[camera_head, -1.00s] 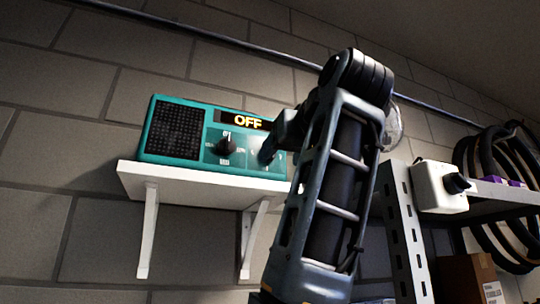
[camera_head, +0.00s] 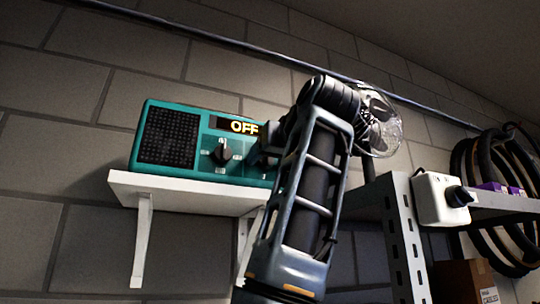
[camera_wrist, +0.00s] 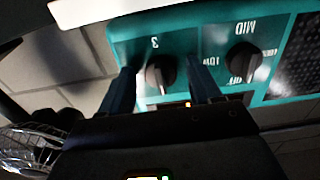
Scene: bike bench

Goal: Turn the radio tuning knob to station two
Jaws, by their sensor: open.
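The teal radio (camera_head: 205,145) stands on a white wall shelf; its display (camera_head: 237,126) reads OFF. A dark knob (camera_head: 222,153) on its front also shows in the wrist view (camera_wrist: 243,60), between MID and OFF labels. A second dark knob (camera_wrist: 161,72), with a 3 printed beside it, sits between the two fingers of my gripper (camera_wrist: 163,88) in the wrist view, upside down there. The fingers are open on either side of this knob; contact cannot be told. In the head view my arm hides this knob and the radio's right end.
The white shelf (camera_head: 185,195) lies under the radio. To the right, a metal rack (camera_head: 400,240) carries a white box with a dark knob (camera_head: 440,199), with tyres (camera_head: 500,180) hanging behind.

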